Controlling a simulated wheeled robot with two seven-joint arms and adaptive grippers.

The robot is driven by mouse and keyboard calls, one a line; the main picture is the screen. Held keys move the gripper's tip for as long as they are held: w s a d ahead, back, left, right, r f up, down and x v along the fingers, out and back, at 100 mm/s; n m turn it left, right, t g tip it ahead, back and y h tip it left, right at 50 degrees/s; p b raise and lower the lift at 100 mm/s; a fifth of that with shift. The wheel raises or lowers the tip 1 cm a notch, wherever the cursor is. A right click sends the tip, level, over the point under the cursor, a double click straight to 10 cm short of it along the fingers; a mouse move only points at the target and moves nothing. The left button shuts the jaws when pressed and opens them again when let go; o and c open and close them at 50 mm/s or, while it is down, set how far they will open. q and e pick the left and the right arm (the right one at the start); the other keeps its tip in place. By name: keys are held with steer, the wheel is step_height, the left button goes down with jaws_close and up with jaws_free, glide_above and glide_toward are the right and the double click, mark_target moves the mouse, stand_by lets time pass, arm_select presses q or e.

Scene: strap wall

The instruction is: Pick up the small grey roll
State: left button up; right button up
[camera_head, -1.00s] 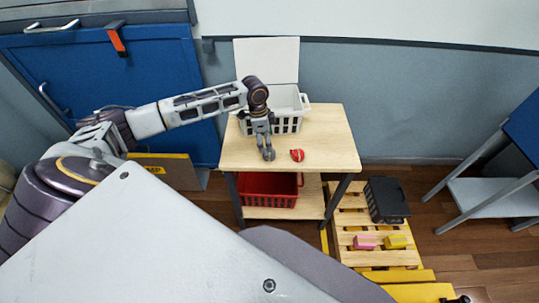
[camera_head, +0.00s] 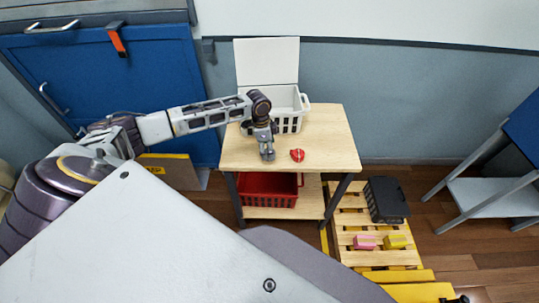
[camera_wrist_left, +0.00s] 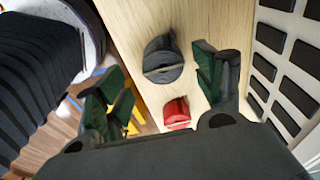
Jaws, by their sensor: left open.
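The small grey roll (camera_wrist_left: 163,60) lies on the wooden table top (camera_wrist_left: 135,20) in the left wrist view. My left gripper (camera_wrist_left: 160,90) is open, with its green-padded fingers spread to either side of the view and the roll showing between and beyond them. I see no contact with the roll. In the head view, my left gripper (camera_head: 267,154) points down at the table (camera_head: 330,150) and the roll is hidden or too small to make out beside it. My right gripper is not in view.
A red roll (camera_head: 297,155) lies close by on the table; it also shows in the left wrist view (camera_wrist_left: 176,112). A white lidded basket (camera_head: 288,100) stands behind. A red crate (camera_head: 268,190) is on the shelf below. A dark crate (camera_head: 386,200) sits on a pallet at right.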

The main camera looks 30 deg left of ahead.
arm_select(q)
steer(key=shift+w+d+f, duration=0.1)
steer(key=shift+w+f, duration=0.05)
steer(key=shift+f, duration=0.8)
steer(key=shift+w+d+f, duration=0.1)
steer(key=shift+w+f, duration=0.05)
steer(key=shift+f, duration=0.75)
steer(key=shift+c, duration=0.3)
steer(key=c, duration=1)
